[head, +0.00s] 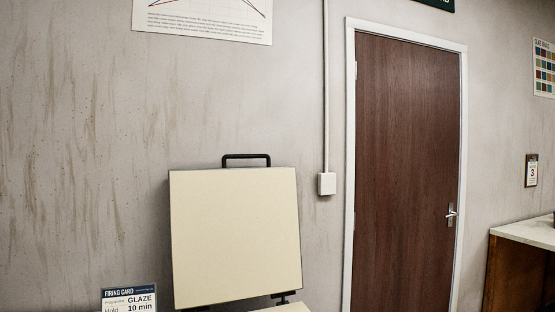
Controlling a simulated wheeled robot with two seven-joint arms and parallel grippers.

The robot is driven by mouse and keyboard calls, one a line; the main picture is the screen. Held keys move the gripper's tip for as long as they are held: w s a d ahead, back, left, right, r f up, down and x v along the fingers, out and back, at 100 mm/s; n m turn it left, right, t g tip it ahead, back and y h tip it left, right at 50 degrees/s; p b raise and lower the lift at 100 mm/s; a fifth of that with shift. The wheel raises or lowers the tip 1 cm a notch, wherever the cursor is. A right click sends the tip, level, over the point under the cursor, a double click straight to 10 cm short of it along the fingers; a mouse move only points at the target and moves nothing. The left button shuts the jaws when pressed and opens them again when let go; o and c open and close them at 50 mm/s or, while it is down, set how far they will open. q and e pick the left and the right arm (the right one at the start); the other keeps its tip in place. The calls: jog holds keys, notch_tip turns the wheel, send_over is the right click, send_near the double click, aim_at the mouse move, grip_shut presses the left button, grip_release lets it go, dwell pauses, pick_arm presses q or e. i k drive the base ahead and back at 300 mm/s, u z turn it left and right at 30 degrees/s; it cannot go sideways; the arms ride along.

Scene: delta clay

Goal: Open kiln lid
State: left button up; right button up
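The kiln lid (235,238) is a cream, nearly square slab with dark edges, low in the middle of the head view. It stands raised, close to upright, with its broad cream face towards me. A dark bar handle (246,157) sits along its top edge. A small part of the kiln's pale top (290,307) shows below it at the bottom edge, with a dark hinge piece between them. The rest of the kiln is out of frame. Neither of my grippers is in view.
A firing card (129,299) stands left of the lid at the bottom edge. A brown door (405,170) in a white frame is in the wall to the right. A wooden cabinet with a pale top (527,231) stands at the far right.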

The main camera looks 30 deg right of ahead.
aim_at(235, 234)
jog(key=z, duration=2.5)
jog(key=i, duration=3.35)
jog(key=u, duration=4.55)
